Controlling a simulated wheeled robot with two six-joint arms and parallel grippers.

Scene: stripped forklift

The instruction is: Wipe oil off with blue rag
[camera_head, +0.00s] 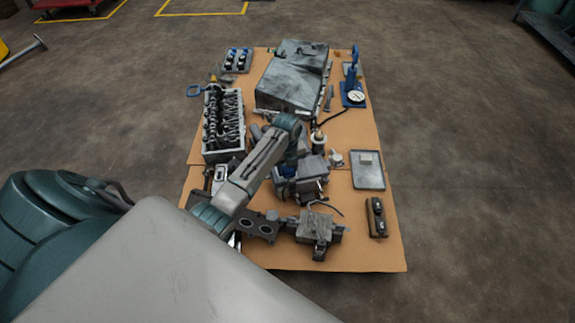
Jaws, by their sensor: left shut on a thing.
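My left arm comes in from the lower left, and its wrist bends down over the middle of the cardboard. My left gripper (291,158) is mostly hidden by the wrist. It is shut on what looks like the blue rag (287,169), a small dark blue patch beside a grey machine part (309,177). I cannot tell whether the rag touches that part. A large grey metal box (294,72) with dark smears lies at the back; I cannot tell whether the smears are oil. My right gripper is not in view.
The cardboard (375,245) lies on a concrete floor, crowded with parts. An engine head (223,120) is at left, a blue stand with a dial gauge (354,92) at back right, and a grey tray (367,170) at right. A dark block (376,217) lies at front right.

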